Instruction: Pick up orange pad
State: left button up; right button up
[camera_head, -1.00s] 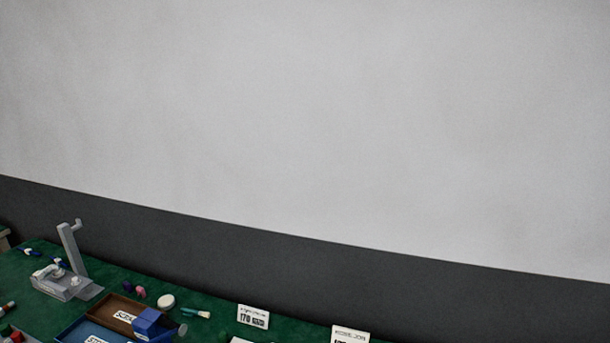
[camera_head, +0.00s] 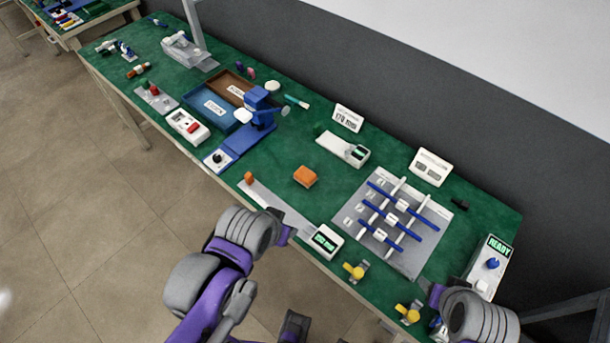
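The orange pad (camera_head: 305,176) is a small block with rounded edges. It lies on the green tabletop near the middle of the head view, with clear green around it. My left gripper (camera_head: 287,234) is at the table's front edge, in front of the pad and apart from it. My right gripper (camera_head: 434,294) is at the lower right near the front edge, well away from the pad. Both grippers are small and mostly hidden by my arm links, so their finger openings cannot be made out.
A small orange piece (camera_head: 248,177) sits on a grey strip (camera_head: 277,207) left of the pad. A blue press (camera_head: 258,108) and a white scale (camera_head: 345,149) stand behind. A grey board with blue rods (camera_head: 352,217) is to the right. A white display box (camera_head: 325,241) is in front.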

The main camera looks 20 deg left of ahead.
aim_at(305, 177)
jog(key=z, duration=1.3)
jog(key=j+u, duration=0.1)
jog(key=u, duration=0.35)
jog(key=k+j+u, duration=0.1)
jog(key=u, duration=0.3)
jog(key=j+u, duration=0.15)
jog(key=u, duration=0.3)
jog(key=j+u, duration=0.15)
jog(key=u, duration=0.25)
jog(key=i+j+u, duration=0.15)
jog(key=i+j, duration=0.15)
jog(key=j, duration=0.1)
